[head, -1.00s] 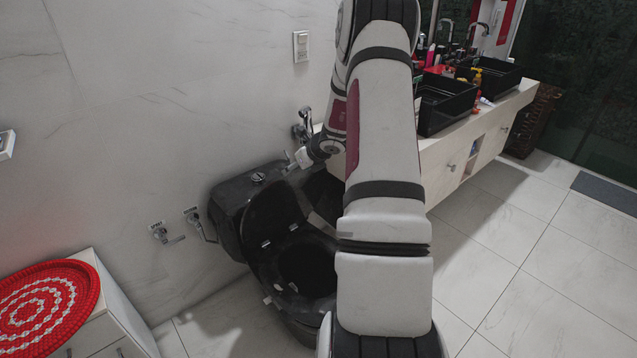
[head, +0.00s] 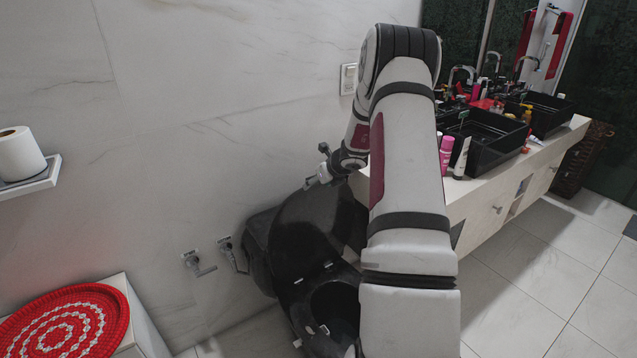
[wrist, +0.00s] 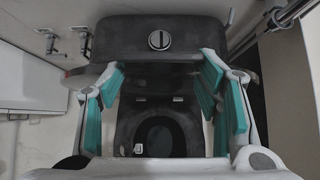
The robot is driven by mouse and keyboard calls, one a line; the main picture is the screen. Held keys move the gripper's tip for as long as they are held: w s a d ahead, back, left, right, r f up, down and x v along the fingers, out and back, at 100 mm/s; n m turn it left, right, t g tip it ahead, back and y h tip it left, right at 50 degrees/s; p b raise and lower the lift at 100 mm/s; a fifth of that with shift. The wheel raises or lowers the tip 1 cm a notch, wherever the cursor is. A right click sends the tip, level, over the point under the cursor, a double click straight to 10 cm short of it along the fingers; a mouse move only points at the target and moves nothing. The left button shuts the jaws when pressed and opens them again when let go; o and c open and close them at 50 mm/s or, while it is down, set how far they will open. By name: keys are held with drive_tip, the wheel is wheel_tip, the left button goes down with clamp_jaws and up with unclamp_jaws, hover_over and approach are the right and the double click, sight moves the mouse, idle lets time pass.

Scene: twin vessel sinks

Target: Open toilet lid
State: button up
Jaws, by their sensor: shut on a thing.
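The black toilet lid (head: 305,222) stands raised, up against the tank, in the head view. The open seat and bowl (head: 338,308) lie below it. My gripper (head: 318,181) is at the lid's upper edge, partly hidden by my wrist. In the wrist view the teal-padded fingers of my gripper (wrist: 162,76) stand wide on either side of the lid (wrist: 158,82), shut on it. The bowl (wrist: 160,136) shows below, and the tank (wrist: 120,38) with its round flush button above.
A red patterned round mat (head: 62,330) lies on a white cabinet at lower left. Wall valves (head: 197,262) stick out left of the toilet. A counter with black sinks (head: 482,140) and bottles stands to the right. The tiled floor at right is clear.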

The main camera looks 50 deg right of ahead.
drive_tip(key=o, duration=1.7)
drive_tip(key=shift+a+f, duration=0.1)
drive_tip(key=shift+f, duration=0.05)
drive_tip(key=v, duration=1.2)
